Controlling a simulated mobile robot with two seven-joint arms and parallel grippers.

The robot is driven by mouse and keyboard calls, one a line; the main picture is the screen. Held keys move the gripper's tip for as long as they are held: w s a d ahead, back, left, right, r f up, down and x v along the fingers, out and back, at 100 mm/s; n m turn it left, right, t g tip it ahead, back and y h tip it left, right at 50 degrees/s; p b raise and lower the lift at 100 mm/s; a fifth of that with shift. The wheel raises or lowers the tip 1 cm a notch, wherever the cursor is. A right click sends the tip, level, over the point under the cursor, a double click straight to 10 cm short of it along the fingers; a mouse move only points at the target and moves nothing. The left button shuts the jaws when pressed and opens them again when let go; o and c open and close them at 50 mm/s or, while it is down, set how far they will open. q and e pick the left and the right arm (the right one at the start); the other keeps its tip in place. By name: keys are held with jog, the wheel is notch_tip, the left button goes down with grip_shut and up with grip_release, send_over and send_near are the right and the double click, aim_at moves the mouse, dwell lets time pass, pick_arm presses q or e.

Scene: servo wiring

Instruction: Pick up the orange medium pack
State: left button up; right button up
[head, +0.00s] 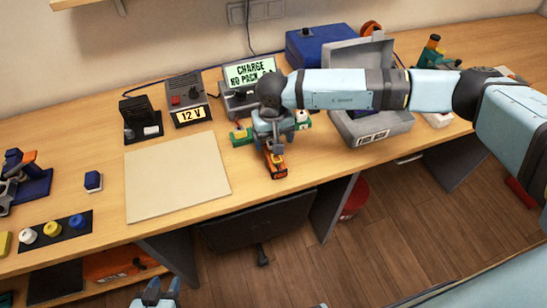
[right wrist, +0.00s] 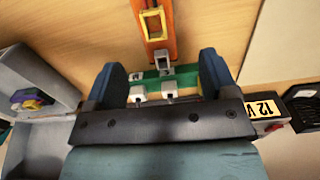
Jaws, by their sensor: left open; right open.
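The orange pack (head: 275,164) lies on the bench near its front edge, with a dark part on top. My right gripper (head: 272,137) is over its far end and hides part of it. In the right wrist view the orange pack (right wrist: 156,32) lies lengthwise, with a yellow-rimmed part on it. The right gripper (right wrist: 161,72) is open there; the pack's near end lies in line with its gap. I cannot tell whether the fingers touch it. A green item (right wrist: 150,82) crosses between the fingers. My left gripper (head: 156,291) is open and empty at the bottom edge, in front of the bench.
A charger (head: 250,75) with a lit screen reading "CHARGE NO PACK" stands behind the right gripper. A 12 V supply (head: 187,98) is left of it. An open grey case (head: 372,128) sits to the right, under my arm. A bare beige mat (head: 176,178) lies left.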

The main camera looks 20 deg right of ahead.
aim_at(274, 156)
notch_tip(274, 156, down, 3)
jog(key=shift+f, duration=0.1)
jog(key=shift+f+p, duration=0.6)
jog(key=f, duration=0.1)
jog(key=f+p, duration=0.1)
jog(key=f, duration=0.1)
jog(key=shift+d+f, duration=0.2)
jog(key=shift+f, duration=0.4)
jog(key=shift+w, duration=0.1)
jog(key=c, duration=1.3)
